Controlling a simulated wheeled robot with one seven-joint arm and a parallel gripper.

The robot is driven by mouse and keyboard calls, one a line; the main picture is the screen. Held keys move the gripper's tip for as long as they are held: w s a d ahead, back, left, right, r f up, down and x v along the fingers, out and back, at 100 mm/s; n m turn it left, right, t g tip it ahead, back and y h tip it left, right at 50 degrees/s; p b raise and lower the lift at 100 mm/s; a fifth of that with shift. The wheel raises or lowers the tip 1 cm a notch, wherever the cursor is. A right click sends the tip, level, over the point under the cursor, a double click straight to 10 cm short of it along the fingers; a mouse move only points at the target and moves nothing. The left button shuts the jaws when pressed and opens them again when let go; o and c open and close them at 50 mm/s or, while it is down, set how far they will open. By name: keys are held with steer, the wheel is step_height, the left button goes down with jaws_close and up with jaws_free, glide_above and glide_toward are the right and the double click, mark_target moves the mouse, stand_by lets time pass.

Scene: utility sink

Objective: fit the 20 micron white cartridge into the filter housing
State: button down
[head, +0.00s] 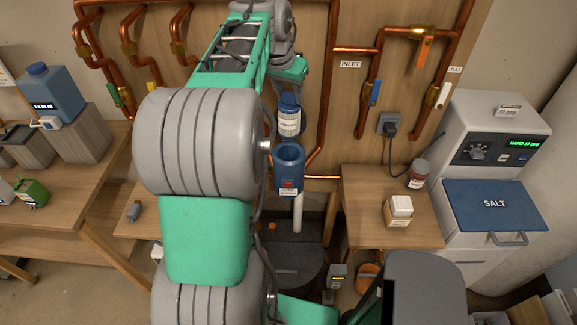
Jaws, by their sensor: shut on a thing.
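A white cartridge (289,122) with a blue top and a small printed label hangs upright below my gripper (289,94). The label is too small to read. My gripper is shut on the cartridge's blue top; its fingertips are hard to make out. The blue filter housing (289,178) stands below the cartridge, with its round mouth open upward and a red mark on its front. In this view the cartridge lies nearly in line over the mouth, with a small gap between them. The inside of the housing is dark.
Copper pipes with valves run over the wooden back panel (345,130). A small table (360,178) at right holds a jar (418,174) and a white-topped box (398,212). The softener with a SALT lid (495,207) stands further right. A blue jug (50,92) stands left.

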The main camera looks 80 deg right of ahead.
mark_target(289, 129)
step_height(289, 129, down, 13)
steer(key=shift+r+b, duration=0.1)
steer(key=shift+b, duration=0.9)
step_height(289, 129, down, 5)
steer(key=b, duration=0.2)
steer(key=shift+b, duration=0.4)
steer(key=c, duration=0.8)
jaws_free()
steer(key=shift+c, duration=0.2)
